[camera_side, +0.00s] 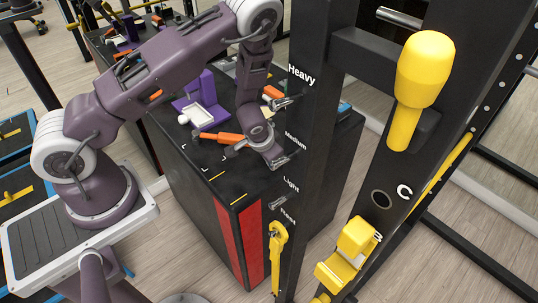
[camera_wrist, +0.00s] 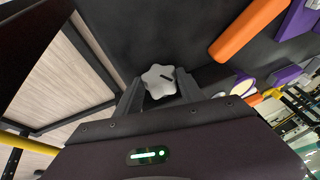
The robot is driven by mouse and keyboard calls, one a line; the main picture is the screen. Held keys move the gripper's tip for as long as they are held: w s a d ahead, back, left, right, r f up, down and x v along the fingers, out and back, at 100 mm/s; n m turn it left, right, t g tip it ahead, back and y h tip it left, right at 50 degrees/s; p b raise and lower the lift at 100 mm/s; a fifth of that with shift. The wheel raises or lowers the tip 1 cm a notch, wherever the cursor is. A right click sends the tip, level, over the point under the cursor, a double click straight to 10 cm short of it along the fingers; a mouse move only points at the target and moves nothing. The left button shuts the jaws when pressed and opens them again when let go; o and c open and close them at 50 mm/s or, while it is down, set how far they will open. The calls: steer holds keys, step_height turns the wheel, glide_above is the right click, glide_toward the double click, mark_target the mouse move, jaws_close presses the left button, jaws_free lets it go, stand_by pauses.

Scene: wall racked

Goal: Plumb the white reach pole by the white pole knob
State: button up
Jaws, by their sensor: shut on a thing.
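In the side view my gripper (camera_side: 277,163) points down and right, close to the black upright beside the "Medium" label. The knob cannot be made out there; my fingers and wrist cover that spot. I cannot pick out the white reach pole for sure in either view, so its tilt cannot be told.
A black box (camera_side: 200,165) holds an orange bar (camera_side: 218,137) and a purple holder (camera_side: 208,88). Yellow handles (camera_side: 425,70) hang on the right rack. Floor shows at lower left.

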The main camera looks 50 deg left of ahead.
steer(key=shift+y, duration=0.3)
steer(key=o, duration=1.1)
steer(key=v, duration=0.7)
